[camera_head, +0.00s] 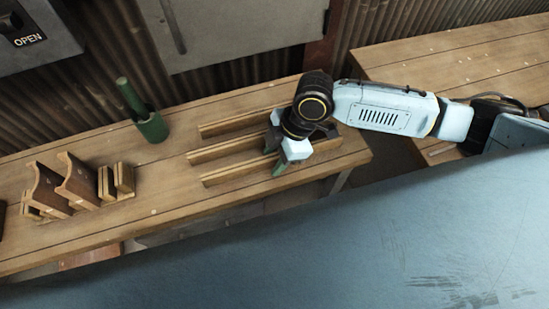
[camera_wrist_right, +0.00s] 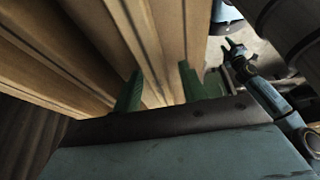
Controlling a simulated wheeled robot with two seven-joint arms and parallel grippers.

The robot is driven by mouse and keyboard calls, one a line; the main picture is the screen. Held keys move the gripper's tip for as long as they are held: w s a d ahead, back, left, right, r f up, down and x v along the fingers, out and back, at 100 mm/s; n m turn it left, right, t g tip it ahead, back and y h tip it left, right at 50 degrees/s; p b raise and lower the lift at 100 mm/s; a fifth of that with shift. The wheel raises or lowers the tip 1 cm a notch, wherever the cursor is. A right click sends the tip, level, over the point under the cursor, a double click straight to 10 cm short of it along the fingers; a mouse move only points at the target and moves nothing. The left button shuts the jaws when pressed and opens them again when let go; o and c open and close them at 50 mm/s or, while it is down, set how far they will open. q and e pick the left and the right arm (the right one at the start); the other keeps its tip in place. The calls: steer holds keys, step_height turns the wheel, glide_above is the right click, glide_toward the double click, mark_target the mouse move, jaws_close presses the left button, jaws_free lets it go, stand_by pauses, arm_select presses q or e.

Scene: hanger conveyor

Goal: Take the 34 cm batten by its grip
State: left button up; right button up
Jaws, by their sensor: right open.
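Several long wooden battens lie side by side on the wooden bench, among them a back one (camera_head: 232,124), a middle one (camera_head: 225,149) and a front one (camera_head: 232,173). I cannot tell by sight which is 34 cm long. My right gripper (camera_head: 275,156) is over their right part, its green fingers pointing down and apart. In the right wrist view, the open fingers (camera_wrist_right: 160,88) stand on either side of a batten (camera_wrist_right: 168,45); contact is unclear, and no distinct grip shows. What looks like my left gripper (camera_wrist_right: 230,54) shows small at the upper right there.
Brown curved holders (camera_head: 77,183) and small wooden blocks (camera_head: 123,178) stand at the bench's left. Another wooden bench (camera_head: 440,60) is at the right. Bare bench lies between cup and holders.

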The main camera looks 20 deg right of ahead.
mark_target(275, 156)
jaws_close()
arm_select(q)
steer(key=shift+a, duration=0.4)
arm_select(e)
steer(key=shift+r, duration=0.1)
